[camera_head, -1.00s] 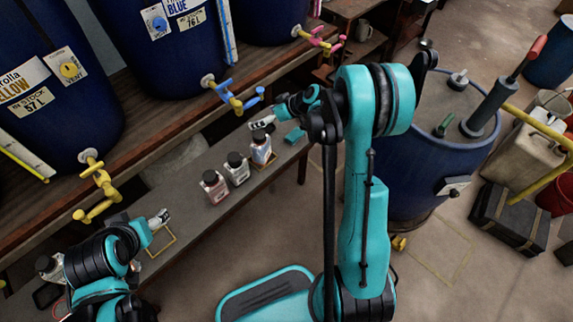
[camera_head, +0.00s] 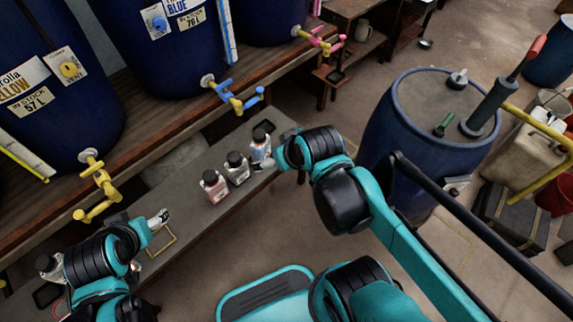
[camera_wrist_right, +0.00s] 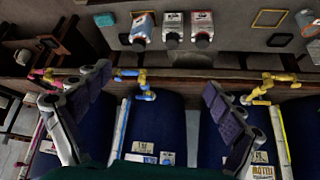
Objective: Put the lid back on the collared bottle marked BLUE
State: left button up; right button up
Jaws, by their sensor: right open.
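The bottle with blue on its front (camera_head: 261,152) is the rightmost of three small bottles on the low bench in the head view. It stands upright with a dark top. It is the leftmost bottle in the right wrist view (camera_wrist_right: 142,30). Its lettering is too small to read, and I cannot pick out a loose lid. My right gripper (camera_head: 270,165) is close beside this bottle in the head view; the right wrist view shows its fingers (camera_wrist_right: 157,80) spread wide with nothing between them. My left gripper (camera_head: 160,217) is over the bench at the left; its jaw gap is unclear.
A clear bottle (camera_head: 238,168) and a pink bottle (camera_head: 214,187) stand close by. A yellow frame (camera_head: 162,242) lies on the bench (camera_head: 195,225). Blue vats (camera_head: 180,60) with coloured taps overhang behind it. A blue drum (camera_head: 400,140) stands right.

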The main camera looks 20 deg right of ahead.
jog(key=shift+s+d+f+m+h, duration=0.1)
jog(key=shift+s+f+m+h, duration=0.05)
jog(key=shift+s, duration=0.65)
jog(key=shift+s+d+f+m+h, duration=0.1)
jog(key=shift+s+f+m+h, duration=0.05)
jog(key=shift+s, duration=0.6)
dwell(1.1)
